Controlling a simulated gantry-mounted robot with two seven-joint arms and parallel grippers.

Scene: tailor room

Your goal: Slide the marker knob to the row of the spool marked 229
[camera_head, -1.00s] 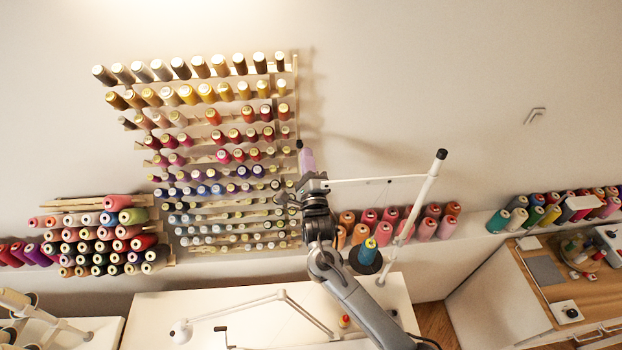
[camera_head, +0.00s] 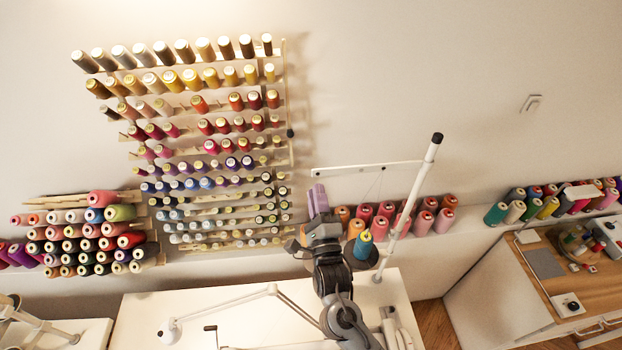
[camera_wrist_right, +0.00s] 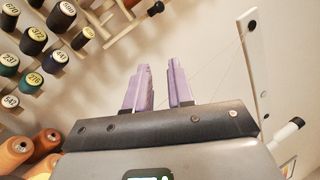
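The thread rack (camera_head: 285,90) hangs on the wall with rows of colored spools. A black marker knob (camera_head: 290,133) sits at the rack's right edge, about halfway up. My right gripper (camera_head: 318,197) is below and slightly right of the knob, apart from it, with its lilac fingers pointing up. In the right wrist view the fingers (camera_wrist_right: 155,90) stand apart with nothing between them. I cannot read 229 on any spool. My left gripper does not show.
A white thread-stand pole (camera_head: 410,205) with a crossbar rises right of my right gripper, with a teal spool (camera_head: 364,243) at its lower part. Orange and pink spools (camera_head: 425,220) line the ledge behind. A white table (camera_head: 140,310) is below.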

